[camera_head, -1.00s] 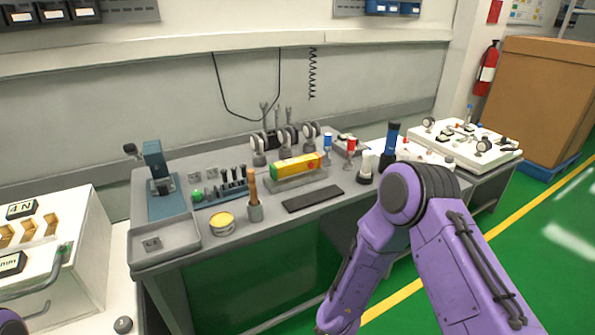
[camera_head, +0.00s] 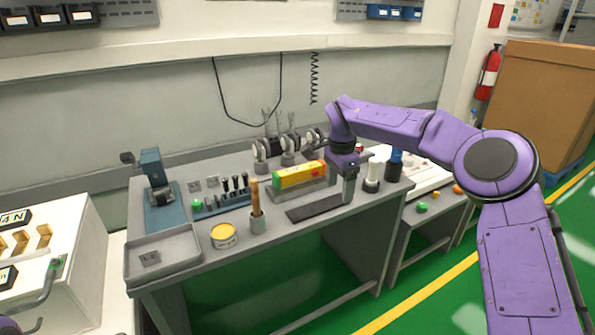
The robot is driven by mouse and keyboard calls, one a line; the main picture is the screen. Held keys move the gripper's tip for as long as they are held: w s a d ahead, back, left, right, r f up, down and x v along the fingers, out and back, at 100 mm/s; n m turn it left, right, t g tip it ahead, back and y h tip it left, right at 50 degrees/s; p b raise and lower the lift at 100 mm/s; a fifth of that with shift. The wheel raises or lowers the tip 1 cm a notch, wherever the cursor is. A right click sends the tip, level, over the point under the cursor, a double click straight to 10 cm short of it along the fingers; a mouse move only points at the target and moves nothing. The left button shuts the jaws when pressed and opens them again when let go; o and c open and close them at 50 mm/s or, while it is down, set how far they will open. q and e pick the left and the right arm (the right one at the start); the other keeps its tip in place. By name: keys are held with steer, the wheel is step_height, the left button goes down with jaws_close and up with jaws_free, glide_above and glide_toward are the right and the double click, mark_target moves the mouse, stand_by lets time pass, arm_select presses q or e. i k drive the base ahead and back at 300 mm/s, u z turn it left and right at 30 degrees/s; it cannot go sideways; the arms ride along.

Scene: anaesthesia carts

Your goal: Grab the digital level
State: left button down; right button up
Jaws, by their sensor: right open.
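The digital level appears to be the long yellow bar with a green left end (camera_head: 298,175). It lies on a grey block on the grey workbench (camera_head: 300,235), behind a dark flat strip (camera_head: 313,209). My right gripper (camera_head: 348,194) points down just right of the bar's right end, over the bench top near the strip's right end. It is open and holds nothing visible. The gap between its fingers is hard to see from here. My left gripper is out of view.
Round gauges on stands (camera_head: 288,155) are behind the bar. A wooden-handled tool in a cup (camera_head: 257,212) and a yellow tin (camera_head: 223,236) stand to its left. A white cylinder (camera_head: 372,176) and a dark blue bottle (camera_head: 394,166) stand right of the gripper.

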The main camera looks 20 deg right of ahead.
mark_target(290, 177)
steer(key=i, duration=0.85)
